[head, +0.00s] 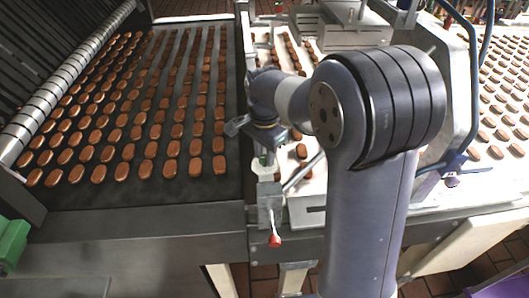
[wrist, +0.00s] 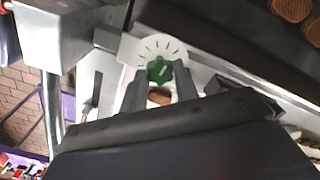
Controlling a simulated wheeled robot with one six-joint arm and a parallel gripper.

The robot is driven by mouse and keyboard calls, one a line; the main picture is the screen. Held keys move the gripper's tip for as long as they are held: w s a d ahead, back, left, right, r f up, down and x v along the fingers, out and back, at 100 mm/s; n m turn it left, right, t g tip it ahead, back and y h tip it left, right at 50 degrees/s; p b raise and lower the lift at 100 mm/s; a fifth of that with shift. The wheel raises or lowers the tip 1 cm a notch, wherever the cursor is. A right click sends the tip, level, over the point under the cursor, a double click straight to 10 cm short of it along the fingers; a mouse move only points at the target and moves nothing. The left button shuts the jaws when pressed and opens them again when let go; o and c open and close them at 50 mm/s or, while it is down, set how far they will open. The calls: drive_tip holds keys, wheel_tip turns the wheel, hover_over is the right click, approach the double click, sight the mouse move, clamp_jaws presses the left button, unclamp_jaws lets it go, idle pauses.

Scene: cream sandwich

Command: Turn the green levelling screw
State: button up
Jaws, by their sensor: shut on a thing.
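The green levelling screw (wrist: 159,69) is a lobed knob in the middle of a white dial (wrist: 150,47) with dark tick marks, seen in the wrist view. My gripper (wrist: 160,78) has its two grey fingers on either side of the knob and is shut on it. In the head view my gripper (head: 258,148) points down at the near end of the white conveyor's side rail. The knob is hard to make out there, behind the gripper.
A dark belt (head: 130,195) with rows of brown biscuits lies to the left. A white conveyor (head: 310,205) with more biscuits runs beside it on the right. A red-tipped lever (head: 275,240) hangs below my gripper. Blue hoses (head: 474,80) and a metal frame stand at right.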

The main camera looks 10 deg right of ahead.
sight(265, 157)
drive_tip(key=o, duration=0.5)
drive_tip(key=shift+w+r, duration=0.15)
drive_tip(key=shift+r, duration=0.1)
drive_tip(key=o, duration=0.5)
drive_tip(key=shift+f, duration=0.15)
wheel_tip(265, 157, up, 11)
drive_tip(key=shift+f+b, duration=0.1)
drive_tip(key=shift+b, duration=0.4)
drive_tip(key=shift+f, duration=0.15)
wheel_tip(265, 157, down, 11)
drive_tip(key=shift+r+p, duration=0.1)
drive_tip(key=shift+p, duration=0.35)
drive_tip(key=shift+r, duration=0.1)
